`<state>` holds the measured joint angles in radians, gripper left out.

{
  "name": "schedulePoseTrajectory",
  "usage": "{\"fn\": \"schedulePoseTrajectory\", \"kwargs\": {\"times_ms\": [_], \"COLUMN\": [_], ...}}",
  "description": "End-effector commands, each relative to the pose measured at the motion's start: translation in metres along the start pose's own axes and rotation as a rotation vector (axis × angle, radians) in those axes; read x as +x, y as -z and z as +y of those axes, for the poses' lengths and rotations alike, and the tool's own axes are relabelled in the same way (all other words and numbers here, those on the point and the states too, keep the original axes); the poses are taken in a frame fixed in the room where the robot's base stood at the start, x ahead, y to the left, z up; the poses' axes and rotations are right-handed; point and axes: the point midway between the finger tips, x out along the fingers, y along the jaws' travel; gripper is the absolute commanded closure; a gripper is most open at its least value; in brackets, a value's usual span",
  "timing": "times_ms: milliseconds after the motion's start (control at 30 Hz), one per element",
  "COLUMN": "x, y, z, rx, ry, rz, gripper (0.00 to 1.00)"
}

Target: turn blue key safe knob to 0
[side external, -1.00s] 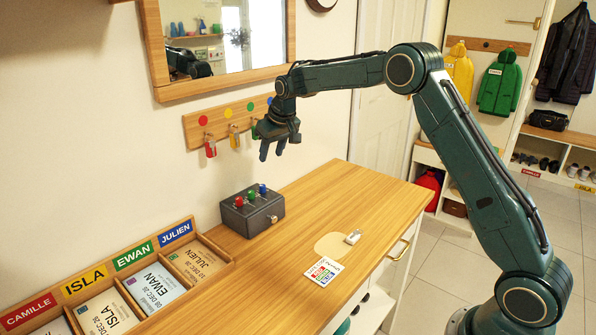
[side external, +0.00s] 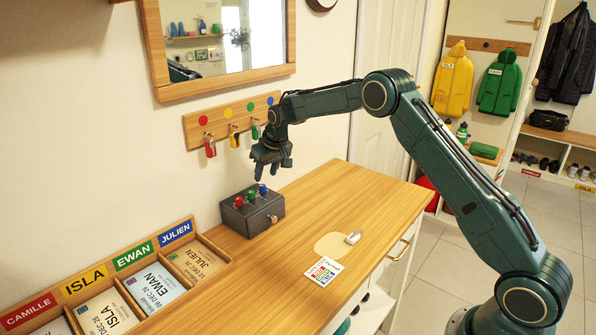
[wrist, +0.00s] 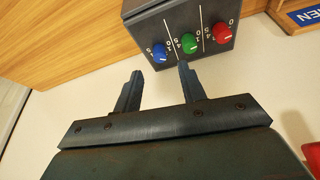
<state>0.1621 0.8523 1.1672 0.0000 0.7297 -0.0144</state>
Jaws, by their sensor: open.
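The key safe (side external: 252,212) is a dark grey box on the wooden counter, with red, green and blue knobs on its top. The blue knob (side external: 262,189) is at the right end of the row. In the wrist view the blue knob (wrist: 160,51) is at the left, with small numbers beside it; where it points is too small to read surely. My gripper (side external: 268,176) is open and empty, pointing down just above the blue knob. In the wrist view the open fingers (wrist: 157,82) lie on either side below the blue knob, apart from it.
A hook board (side external: 232,119) with key tags hangs on the wall behind my gripper. A card tray (side external: 190,268) with name labels stands left of the safe. A printed card (side external: 324,271) and a small pale object (side external: 353,237) lie at the right. The counter between is clear.

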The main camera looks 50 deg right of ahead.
Motion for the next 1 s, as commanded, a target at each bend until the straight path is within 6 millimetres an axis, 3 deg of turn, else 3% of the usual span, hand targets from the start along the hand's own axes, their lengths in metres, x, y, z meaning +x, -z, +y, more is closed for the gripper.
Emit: {"fn": "schedulePoseTrajectory", "kwargs": {"times_ms": [200, 400, 867, 1000], "x": [0.031, 0.048, 0.056, 0.056], "y": [-0.001, 0.0, 0.0, 0.0], "z": [0.0, 0.0, 0.0, 0.0], "rx": [0.0, 0.0, 0.0, 0.0], "ry": [0.0, 0.0, 0.0, 0.0], "rz": [-0.002, 0.0, 0.001, 0.001], "gripper": [0.59, 0.59, 0.59, 0.85]}}
